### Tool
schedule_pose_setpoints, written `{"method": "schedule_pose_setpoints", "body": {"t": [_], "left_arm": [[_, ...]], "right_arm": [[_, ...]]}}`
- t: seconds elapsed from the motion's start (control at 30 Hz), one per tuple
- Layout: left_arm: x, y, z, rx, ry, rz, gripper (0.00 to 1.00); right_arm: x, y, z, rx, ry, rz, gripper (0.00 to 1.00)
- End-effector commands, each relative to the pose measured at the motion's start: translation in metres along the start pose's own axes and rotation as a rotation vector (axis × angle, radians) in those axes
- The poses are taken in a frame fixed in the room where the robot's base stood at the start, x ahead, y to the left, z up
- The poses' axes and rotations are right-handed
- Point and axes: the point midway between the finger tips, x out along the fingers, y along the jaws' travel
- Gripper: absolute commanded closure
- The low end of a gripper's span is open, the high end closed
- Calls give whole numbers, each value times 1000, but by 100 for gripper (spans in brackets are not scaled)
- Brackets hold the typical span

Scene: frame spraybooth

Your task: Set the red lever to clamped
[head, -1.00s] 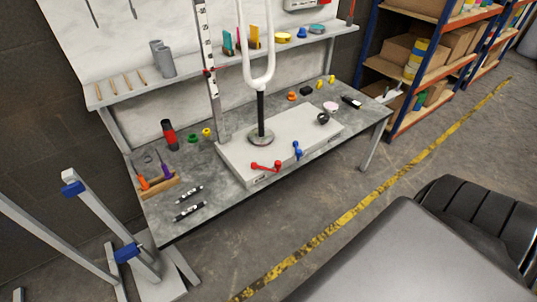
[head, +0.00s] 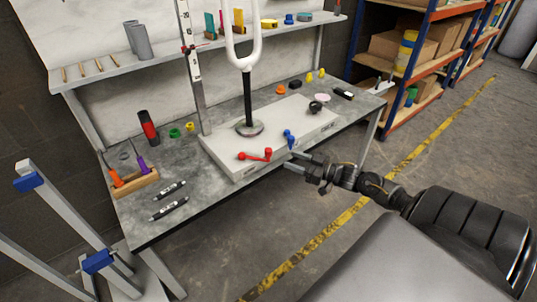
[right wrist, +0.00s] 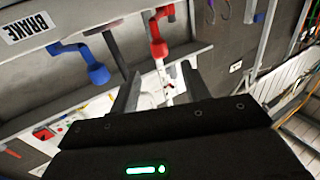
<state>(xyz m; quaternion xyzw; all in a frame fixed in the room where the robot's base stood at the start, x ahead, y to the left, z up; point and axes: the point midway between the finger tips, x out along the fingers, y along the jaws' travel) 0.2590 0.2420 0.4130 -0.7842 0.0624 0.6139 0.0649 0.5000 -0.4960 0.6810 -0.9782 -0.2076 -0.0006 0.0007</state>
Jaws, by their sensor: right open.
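The red lever (head: 255,155) is on the front part of the light grey base block on the workbench, lying roughly sideways with a knob at its end. It also shows in the right wrist view (right wrist: 158,35), beyond my fingers. A blue lever (head: 290,138) stands to its right, and in the right wrist view (right wrist: 88,62) it is on the left by a "BRAKE" label. My right gripper (head: 295,162) is open and empty in front of the block's front edge, just below the blue lever and right of the red one. My left gripper is not in view.
The workbench (head: 190,210) carries a frame tube on a black post (head: 247,100), two black-and-white markers, and a wooden tool holder (head: 133,187) at left. Metal stands (head: 62,220) are at lower left. Floor in front of the bench is clear.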

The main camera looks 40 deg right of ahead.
Motion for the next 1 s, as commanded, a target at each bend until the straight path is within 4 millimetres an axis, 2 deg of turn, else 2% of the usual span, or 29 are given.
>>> {"method": "schedule_pose_setpoints", "body": {"t": [0.4, 0.53, 0.7, 1.0], "left_arm": [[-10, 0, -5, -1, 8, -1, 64], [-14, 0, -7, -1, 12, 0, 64], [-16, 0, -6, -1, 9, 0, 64], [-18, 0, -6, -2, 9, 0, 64]], "right_arm": [[71, 1, 0, -2, 3, 3, 53], [89, 1, 1, 0, 2, 4, 53], [102, 1, 1, -1, 0, 4, 53], [104, 1, 1, -1, -1, 3, 53]]}}
